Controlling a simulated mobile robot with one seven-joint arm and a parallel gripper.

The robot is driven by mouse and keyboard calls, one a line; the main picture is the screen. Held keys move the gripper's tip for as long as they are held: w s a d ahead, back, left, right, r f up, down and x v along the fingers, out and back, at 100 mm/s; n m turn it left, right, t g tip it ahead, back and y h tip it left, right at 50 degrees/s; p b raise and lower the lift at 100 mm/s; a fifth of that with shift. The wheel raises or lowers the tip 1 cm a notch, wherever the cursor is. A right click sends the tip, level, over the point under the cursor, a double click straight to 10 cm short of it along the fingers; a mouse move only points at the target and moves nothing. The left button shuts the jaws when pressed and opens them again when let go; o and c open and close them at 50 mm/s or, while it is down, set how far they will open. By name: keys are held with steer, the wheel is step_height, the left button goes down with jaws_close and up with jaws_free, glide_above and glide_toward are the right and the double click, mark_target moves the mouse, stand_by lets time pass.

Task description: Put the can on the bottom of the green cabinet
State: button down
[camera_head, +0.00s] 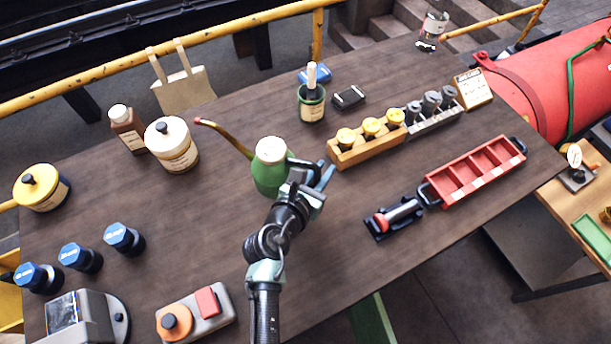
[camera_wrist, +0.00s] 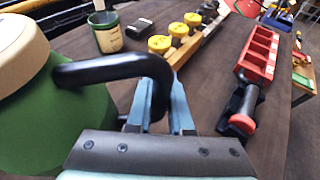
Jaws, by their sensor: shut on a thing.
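The green can (camera_head: 268,180) with a cream top, a long copper spout to the left and a black handle is at the middle of the dark table. It also fills the left of the wrist view (camera_wrist: 40,115). My gripper (camera_head: 318,187) is shut on the can's black handle, seen between the fingers in the wrist view (camera_wrist: 160,108). The can looks upright; whether it touches the table I cannot tell. A green panel (camera_head: 372,320) shows below the table's front edge; I cannot tell whether it is the green cabinet.
A wooden block with yellow-topped pieces (camera_head: 368,142) stands close right of my gripper. A red tray (camera_head: 478,170) and a black holder with a red-ended tool (camera_head: 398,218) lie further right. A round cream jar (camera_head: 172,148) and brown bottle (camera_head: 127,130) stand left, near the spout.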

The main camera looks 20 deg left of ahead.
step_height(320, 180, down, 9)
steer(key=b, duration=0.3)
steer(key=shift+a, duration=0.1)
steer(key=shift+f, duration=0.1)
steer(key=c, duration=0.8)
jaws_free()
steer(key=v, duration=1.2)
